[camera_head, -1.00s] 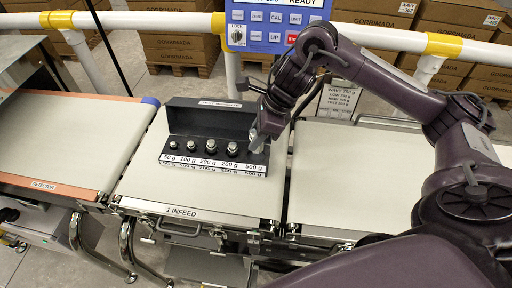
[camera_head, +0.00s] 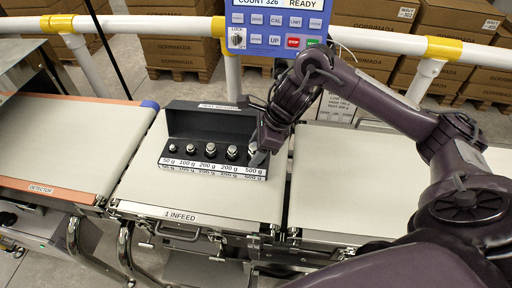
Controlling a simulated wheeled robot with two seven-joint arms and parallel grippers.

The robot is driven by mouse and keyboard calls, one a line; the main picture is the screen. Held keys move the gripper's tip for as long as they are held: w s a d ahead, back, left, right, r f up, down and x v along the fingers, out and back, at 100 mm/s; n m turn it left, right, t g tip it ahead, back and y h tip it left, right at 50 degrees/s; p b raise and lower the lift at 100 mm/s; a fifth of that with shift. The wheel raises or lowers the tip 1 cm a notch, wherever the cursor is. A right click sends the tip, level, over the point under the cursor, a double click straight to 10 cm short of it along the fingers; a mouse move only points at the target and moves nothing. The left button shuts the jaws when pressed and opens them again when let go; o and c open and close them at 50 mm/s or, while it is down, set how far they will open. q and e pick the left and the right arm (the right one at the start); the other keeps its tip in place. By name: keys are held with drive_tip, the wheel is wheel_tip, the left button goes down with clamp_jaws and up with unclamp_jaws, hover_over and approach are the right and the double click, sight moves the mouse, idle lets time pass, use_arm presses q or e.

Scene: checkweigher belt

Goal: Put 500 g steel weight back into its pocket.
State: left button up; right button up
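The dark weight box (camera_head: 206,122) with its raised back stands on the infeed belt. Its front edge carries labels from 50 g to 500 g. Several small weights with shiny knobs stand in its pockets in a row over the 50, 100 and two 200 g labels. My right gripper (camera_head: 259,156) is down at the box's right end, over the 500 g label. A light grey piece shows at its tips, probably the 500 g steel weight (camera_head: 253,148), mostly hidden by the gripper. Whether the fingers are closed on it cannot be made out. My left gripper is out of view.
The infeed belt (camera_head: 150,195) is clear in front of the box. Another bare belt (camera_head: 345,185) lies to the right, and the detector belt (camera_head: 55,145) to the left. A blue control panel (camera_head: 275,25) and a white rail stand behind.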

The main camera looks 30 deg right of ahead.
drive_tip(key=shift+r, duration=0.15)
drive_tip(key=shift+d+r, duration=0.2)
drive_tip(key=shift+r, duration=0.1)
drive_tip(key=p+v, duration=0.3)
drive_tip(key=v, duration=0.8)
drive_tip(key=shift+s, duration=0.1)
